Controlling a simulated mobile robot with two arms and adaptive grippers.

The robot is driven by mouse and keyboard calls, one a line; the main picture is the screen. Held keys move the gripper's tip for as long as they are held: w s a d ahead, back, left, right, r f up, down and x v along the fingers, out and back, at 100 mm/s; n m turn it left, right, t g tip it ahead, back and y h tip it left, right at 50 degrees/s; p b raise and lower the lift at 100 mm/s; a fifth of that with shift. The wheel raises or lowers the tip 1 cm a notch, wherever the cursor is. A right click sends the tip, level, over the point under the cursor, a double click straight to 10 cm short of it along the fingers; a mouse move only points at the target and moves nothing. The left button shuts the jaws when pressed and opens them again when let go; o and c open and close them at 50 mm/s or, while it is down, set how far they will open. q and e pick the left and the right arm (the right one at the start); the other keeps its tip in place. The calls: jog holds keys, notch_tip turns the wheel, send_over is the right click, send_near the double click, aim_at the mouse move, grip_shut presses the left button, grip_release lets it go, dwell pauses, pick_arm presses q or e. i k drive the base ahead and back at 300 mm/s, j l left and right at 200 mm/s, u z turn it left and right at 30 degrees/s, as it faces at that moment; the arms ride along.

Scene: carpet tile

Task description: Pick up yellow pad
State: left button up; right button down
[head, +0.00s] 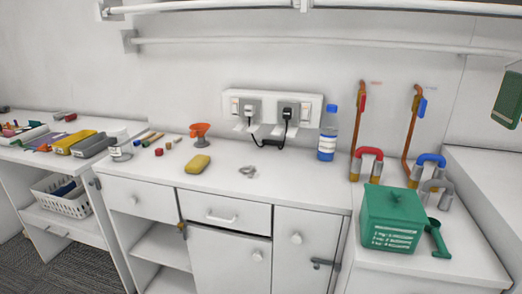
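A yellow pad (198,164) with rounded edges lies flat on the white counter (290,189), left of the middle of the view. Neither of my grippers shows in the head view, and nothing touches the pad from above.
The orange item (200,132) is behind the pad. Small metal pieces (248,172) lie to its right. A blue-capped bottle (328,134) stands by the wall sockets (272,108). A green box (391,217) sits at right. Trays and tools crowd the left; the front counter edge is clear.

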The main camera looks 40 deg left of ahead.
aim_at(197, 165)
jog(key=u, duration=1.6)
